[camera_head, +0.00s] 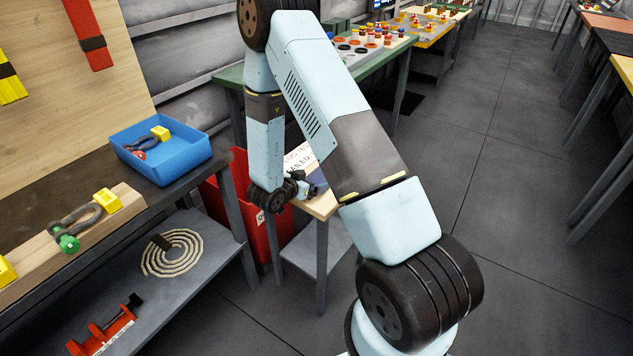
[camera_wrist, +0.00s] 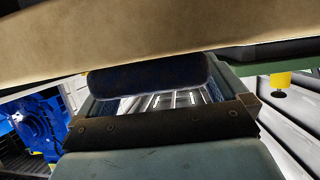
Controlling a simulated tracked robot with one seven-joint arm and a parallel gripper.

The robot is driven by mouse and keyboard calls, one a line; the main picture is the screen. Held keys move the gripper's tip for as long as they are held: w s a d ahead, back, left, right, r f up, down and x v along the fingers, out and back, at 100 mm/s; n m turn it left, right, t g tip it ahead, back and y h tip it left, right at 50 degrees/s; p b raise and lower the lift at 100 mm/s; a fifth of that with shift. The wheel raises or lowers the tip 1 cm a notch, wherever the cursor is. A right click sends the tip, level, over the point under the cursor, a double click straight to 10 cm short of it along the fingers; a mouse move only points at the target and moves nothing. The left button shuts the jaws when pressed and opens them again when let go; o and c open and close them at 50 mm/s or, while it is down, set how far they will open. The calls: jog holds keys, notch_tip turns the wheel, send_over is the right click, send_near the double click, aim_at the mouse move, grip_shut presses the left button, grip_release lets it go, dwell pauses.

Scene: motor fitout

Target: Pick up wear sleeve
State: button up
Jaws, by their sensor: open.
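My gripper (camera_head: 308,184) is small in the head view, at the end of my arm, low over the pale-topped small table. Its fingers are partly hidden and seem to hold nothing. I cannot pick out the wear sleeve with certainty in either view. A blue machine part (camera_wrist: 40,125), motor-like, shows at the left edge of the wrist view. A bluish item beside my gripper in the head view is mostly covered by my wrist.
The small table (camera_head: 322,206) stands beside a red bin (camera_head: 272,238). On the left bench are a blue tray (camera_head: 163,165) with shackle-like hardware and a wooden block (camera_head: 70,245). A green table (camera_head: 378,58) with several coloured parts stands behind. The floor at right is clear.

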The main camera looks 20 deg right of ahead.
jog(key=shift+w+d+f, duration=0.2)
jog(key=shift+w+d, duration=0.05)
jog(key=shift+d, duration=0.15)
jog(key=shift+c, duration=0.4)
jog(key=c, duration=0.8)
jog(key=shift+c, duration=0.2)
